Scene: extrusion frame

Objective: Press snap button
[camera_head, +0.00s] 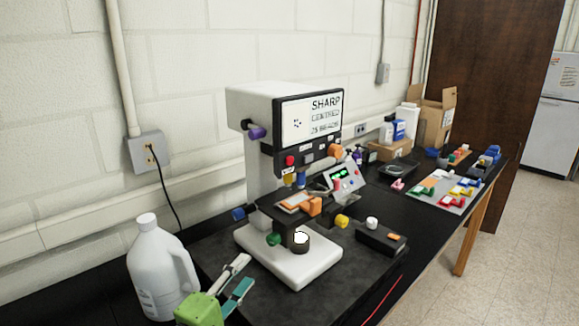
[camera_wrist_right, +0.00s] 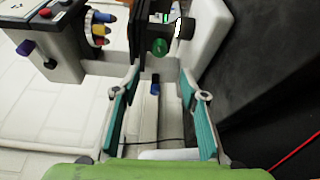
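A white and black measuring machine (camera_head: 260,165) marked SHARP stands on the dark table, with several coloured knobs and buttons. A small black box (camera_head: 378,238) with a white round button (camera_head: 372,222) and an orange button (camera_head: 392,237) lies to the right of its base. A tilted panel (camera_head: 343,177) carries a green display and small buttons. I cannot tell which of these is the snap button. My right gripper (camera_head: 246,273) is open and empty, in front of the machine's white base at left. Its two teal-padded fingers are apart in the wrist view (camera_wrist_right: 160,82). My left gripper is not in view.
A white jug (camera_head: 155,265) stands close to the left of my right gripper. Small coloured parts lie on a tray (camera_head: 457,204) further right, with cardboard boxes behind. A red cable (camera_head: 384,299) runs along the front. The dark tabletop before the black box is clear.

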